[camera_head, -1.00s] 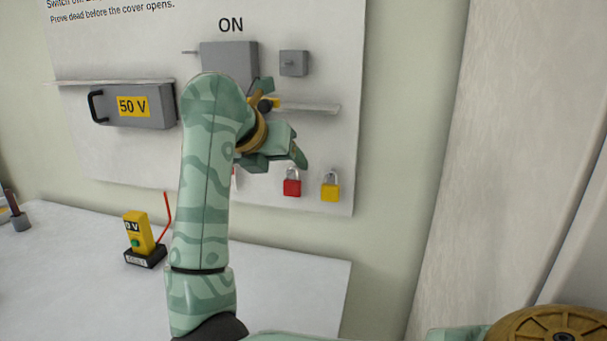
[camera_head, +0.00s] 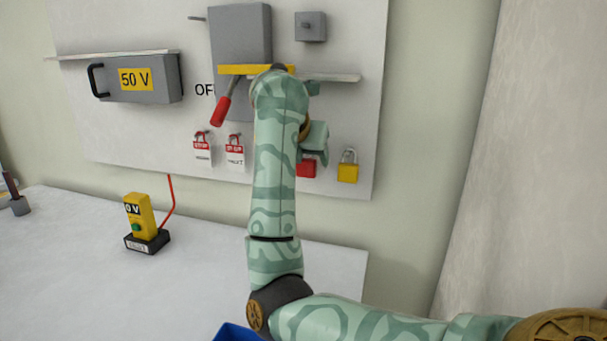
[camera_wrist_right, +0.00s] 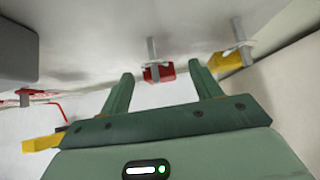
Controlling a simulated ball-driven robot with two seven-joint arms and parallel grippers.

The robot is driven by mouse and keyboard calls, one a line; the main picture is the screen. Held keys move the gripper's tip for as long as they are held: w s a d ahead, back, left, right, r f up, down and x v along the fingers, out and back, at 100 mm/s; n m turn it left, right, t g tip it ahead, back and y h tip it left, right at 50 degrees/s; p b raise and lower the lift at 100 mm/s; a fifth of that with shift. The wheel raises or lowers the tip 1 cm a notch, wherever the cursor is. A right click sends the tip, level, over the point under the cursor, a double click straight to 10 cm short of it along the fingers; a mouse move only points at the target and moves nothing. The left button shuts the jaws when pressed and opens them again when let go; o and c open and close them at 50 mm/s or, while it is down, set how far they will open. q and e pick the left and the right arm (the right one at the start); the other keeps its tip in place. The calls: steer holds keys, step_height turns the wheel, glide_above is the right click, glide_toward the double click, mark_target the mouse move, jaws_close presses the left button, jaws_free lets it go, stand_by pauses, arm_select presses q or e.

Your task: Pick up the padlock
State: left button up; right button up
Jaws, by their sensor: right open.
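A red padlock (camera_head: 306,169) hangs low on the wall board, partly hidden behind my right gripper in the head view. A yellow padlock (camera_head: 348,172) hangs to its right with its shackle up. My right gripper (camera_head: 315,146) is open, in front of the board by the red padlock. In the right wrist view the red padlock (camera_wrist_right: 160,72) shows in the gap between the two open fingers (camera_wrist_right: 163,86), near their tips. The yellow padlock (camera_wrist_right: 230,58) is outside the right-hand finger there. Nothing is in the jaws. My left gripper is not in view.
Two red-and-white tags (camera_head: 202,148) hang left of the padlocks. A grey switch box (camera_head: 240,40) with a red-ended handle (camera_head: 222,108) and a narrow shelf (camera_head: 340,78) are above. A yellow tester (camera_head: 140,215) stands on the white table (camera_head: 80,290). A blue object (camera_head: 235,333) shows at the bottom.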

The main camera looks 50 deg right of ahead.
mark_target(305, 161)
steer(key=b+x, duration=0.1)
steer(key=x, duration=0.2)
steer(key=shift+w+f, duration=0.2)
steer(key=shift+w, duration=0.05)
steer(key=shift+s+a+r, duration=0.1)
steer(key=shift+s+r, duration=0.05)
steer(key=c, duration=1.1)
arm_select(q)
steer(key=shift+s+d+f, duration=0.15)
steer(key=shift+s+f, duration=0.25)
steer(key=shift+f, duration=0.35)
